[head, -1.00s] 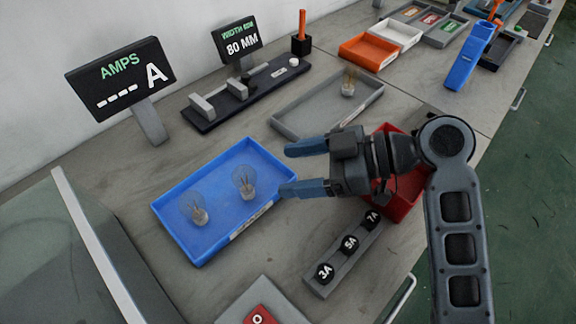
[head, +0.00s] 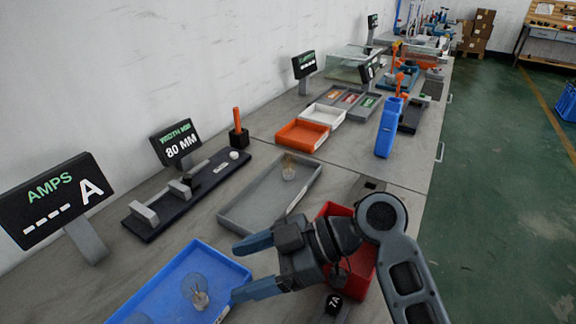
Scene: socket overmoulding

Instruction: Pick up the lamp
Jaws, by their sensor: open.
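A clear glass lamp (head: 196,291) with a pale base stands in the blue tray (head: 232,267) at the lower left. A second lamp (head: 137,319) shows only in part at the bottom edge. Another lamp (head: 288,168) stands in the grey tray (head: 238,222) farther back. My gripper (head: 243,267) is open and empty, its two blue fingers pointing left over the right side of the blue tray, apart from the lamps as far as I can tell.
A red bin (head: 335,210) is partly hidden behind my gripper. Displays reading AMPS (head: 55,195) and 80 MM (head: 175,142) stand along the wall side, with a dark gauge rail (head: 185,195). Orange (head: 302,135) and white (head: 324,114) trays and a blue upright holder (head: 388,128) stand farther back.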

